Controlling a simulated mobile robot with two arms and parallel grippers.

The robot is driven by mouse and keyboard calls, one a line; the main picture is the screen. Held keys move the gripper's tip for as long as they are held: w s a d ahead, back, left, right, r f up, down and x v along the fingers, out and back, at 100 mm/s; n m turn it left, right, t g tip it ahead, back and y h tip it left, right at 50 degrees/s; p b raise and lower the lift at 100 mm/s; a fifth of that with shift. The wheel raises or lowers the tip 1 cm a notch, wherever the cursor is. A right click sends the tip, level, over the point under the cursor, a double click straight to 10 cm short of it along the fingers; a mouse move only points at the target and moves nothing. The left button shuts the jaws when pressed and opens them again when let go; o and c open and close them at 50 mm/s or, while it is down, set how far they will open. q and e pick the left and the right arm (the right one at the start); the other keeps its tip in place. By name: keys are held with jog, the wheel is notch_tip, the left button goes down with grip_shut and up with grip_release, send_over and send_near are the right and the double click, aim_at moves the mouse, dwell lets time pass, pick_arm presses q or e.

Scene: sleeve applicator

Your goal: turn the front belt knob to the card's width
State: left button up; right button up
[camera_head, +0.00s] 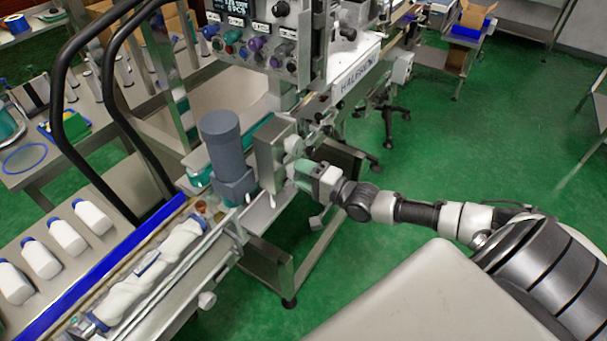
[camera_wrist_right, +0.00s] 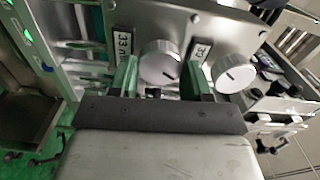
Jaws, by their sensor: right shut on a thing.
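My right gripper (camera_head: 303,174) is at the side of the metal belt housing (camera_head: 272,152) in the head view, beside the grey motor. In the right wrist view, the green fingers of my right gripper (camera_wrist_right: 160,78) stand on either side of a round silver knob (camera_wrist_right: 160,60), shut on it. A dark pointer line shows on the knob's face. A second silver knob (camera_wrist_right: 234,73) sits to the right, outside the fingers. A small label (camera_wrist_right: 123,43) that seems to read 33 mm is beside the held knob. My left gripper is not in view.
A second label (camera_wrist_right: 201,51) is partly hidden by a finger. The grey motor (camera_head: 222,145) stands left of the housing. The control panel (camera_head: 270,35) is above and behind. White bottles (camera_head: 67,236) lie at the left. Green floor (camera_head: 420,150) is clear at the right.

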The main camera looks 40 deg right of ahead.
jog(key=shift+f, duration=0.1)
jog(key=o, duration=0.9)
jog(key=shift+o, duration=0.2)
jog(key=b+v, duration=0.1)
jog(key=v, duration=0.9)
jog(key=shift+s, duration=0.4)
jog(key=shift+d, duration=0.1)
